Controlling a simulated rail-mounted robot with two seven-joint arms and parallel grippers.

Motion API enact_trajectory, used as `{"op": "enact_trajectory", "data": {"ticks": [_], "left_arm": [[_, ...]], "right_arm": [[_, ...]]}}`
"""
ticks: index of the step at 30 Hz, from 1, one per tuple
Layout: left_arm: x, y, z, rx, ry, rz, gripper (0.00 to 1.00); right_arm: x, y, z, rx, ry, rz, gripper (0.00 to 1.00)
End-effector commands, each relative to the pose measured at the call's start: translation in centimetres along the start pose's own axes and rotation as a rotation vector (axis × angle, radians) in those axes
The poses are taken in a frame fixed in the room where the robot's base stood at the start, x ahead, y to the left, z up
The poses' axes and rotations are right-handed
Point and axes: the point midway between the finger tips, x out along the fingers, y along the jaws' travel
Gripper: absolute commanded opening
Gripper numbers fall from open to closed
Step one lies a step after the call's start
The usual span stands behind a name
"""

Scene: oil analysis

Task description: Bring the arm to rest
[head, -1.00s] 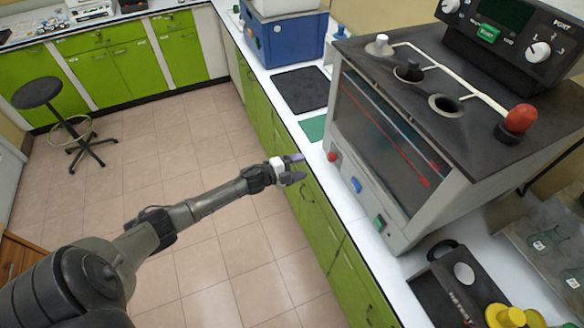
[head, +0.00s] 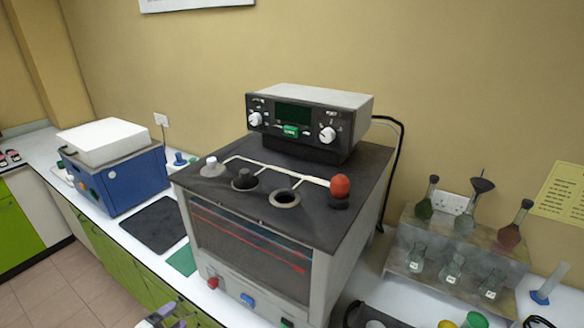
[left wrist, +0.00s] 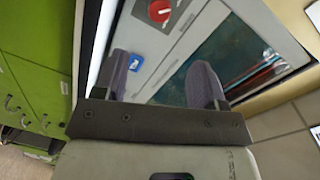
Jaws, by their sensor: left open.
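My left gripper (head: 165,317) shows only in part at the bottom edge of the head view, in front of the counter edge and low beside the large grey apparatus (head: 330,280). In the left wrist view its two dark fingers (left wrist: 162,80) stand apart with nothing between them. A grey panel with a red knob (left wrist: 160,11), a small blue part (left wrist: 135,62) and a dark window (left wrist: 248,62) lies beyond the fingers. Most of my left arm is outside the head view. My right gripper is not seen.
The apparatus carries a control box (head: 307,118) and a red-topped stopper (head: 340,187). A blue device (head: 120,182), a dark mat (head: 156,224) and a green mat (head: 183,259) lie to its left. A rack (head: 400,247) of flasks stands at right.

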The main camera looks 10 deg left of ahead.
Motion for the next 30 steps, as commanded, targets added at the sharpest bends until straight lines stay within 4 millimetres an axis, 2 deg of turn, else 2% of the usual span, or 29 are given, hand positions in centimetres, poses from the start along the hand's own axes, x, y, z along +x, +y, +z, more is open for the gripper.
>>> {"op": "enact_trajectory", "data": {"ticks": [5, 9, 12, 17, 20, 23, 26, 27, 30], "left_arm": [[-0.1, 0.2, 1.5, -0.025, -0.092, 0.014, 0.65], [-0.9, 0.8, 5.2, -0.078, -0.332, 0.040, 0.65], [-1.5, 0.3, 6.7, -0.135, -0.518, 0.041, 0.65], [-2.4, -1.7, 6.2, -0.250, -0.761, 0.027, 0.65], [-2.9, -2.5, 3.9, -0.346, -0.879, 0.029, 0.65], [-3.7, -2.4, -0.1, -0.467, -0.971, 0.057, 0.65], [-5.5, -0.9, -5.5, -0.598, -1.043, 0.135, 0.65], [-6.6, -0.2, -8.0, -0.652, -1.062, 0.177, 0.65], [-9.2, 1.6, -13.5, -0.759, -1.076, 0.277, 0.65]], "right_arm": [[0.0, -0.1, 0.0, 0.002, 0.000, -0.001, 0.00], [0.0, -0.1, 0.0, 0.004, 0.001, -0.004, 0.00], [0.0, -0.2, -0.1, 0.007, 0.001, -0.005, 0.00], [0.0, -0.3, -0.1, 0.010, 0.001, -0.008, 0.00], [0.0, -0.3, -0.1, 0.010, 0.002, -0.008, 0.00], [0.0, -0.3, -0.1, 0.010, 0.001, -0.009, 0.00], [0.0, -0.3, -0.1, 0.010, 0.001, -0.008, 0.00], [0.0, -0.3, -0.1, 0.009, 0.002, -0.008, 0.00], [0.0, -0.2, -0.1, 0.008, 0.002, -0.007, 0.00]]}}
